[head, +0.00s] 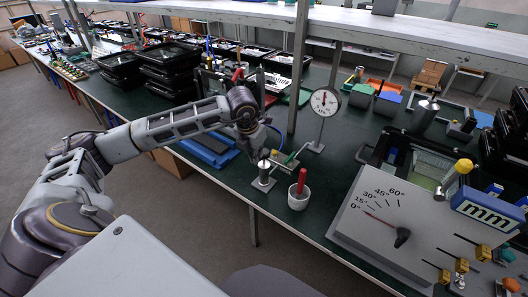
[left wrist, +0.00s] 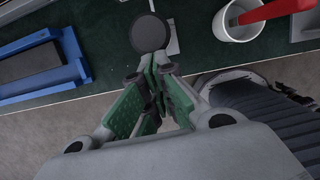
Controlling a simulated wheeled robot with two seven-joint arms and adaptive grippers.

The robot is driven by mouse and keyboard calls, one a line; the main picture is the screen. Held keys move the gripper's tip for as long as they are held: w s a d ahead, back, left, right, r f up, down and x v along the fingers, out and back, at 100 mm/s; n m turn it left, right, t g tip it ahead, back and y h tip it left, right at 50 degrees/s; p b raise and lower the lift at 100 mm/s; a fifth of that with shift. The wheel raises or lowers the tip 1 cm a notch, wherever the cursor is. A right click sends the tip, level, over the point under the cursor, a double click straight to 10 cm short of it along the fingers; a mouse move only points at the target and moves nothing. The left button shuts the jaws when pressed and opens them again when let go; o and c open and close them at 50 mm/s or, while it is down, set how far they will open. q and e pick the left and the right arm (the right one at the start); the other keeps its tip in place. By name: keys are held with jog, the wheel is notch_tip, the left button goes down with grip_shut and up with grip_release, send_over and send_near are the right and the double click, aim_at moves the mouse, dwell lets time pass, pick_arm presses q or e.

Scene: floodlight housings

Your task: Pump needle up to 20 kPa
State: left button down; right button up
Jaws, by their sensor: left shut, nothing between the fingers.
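A round white gauge (head: 325,102) stands on a thin post on the green bench; its needle points roughly upward, and its numbers are too small to read. A small grey cylinder with a dark round top (head: 264,170), which looks like the pump, stands on a plate at the front edge of the bench. My left gripper (head: 257,150) is just above and behind that cylinder. In the left wrist view its green-padded fingers (left wrist: 158,68) are closed together and empty, close to the dark round top (left wrist: 150,32); contact cannot be told. My right gripper is not in view.
A white cup (head: 299,196) with a red handle stands right of the cylinder. A blue tray (head: 207,149) lies to its left. A grey panel (head: 362,238) with an angle scale and red needle stands at the right. Black crates (head: 168,72) are stacked at the back left.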

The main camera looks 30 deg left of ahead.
pick_arm(q)
jog(key=shift+v, duration=2.95)
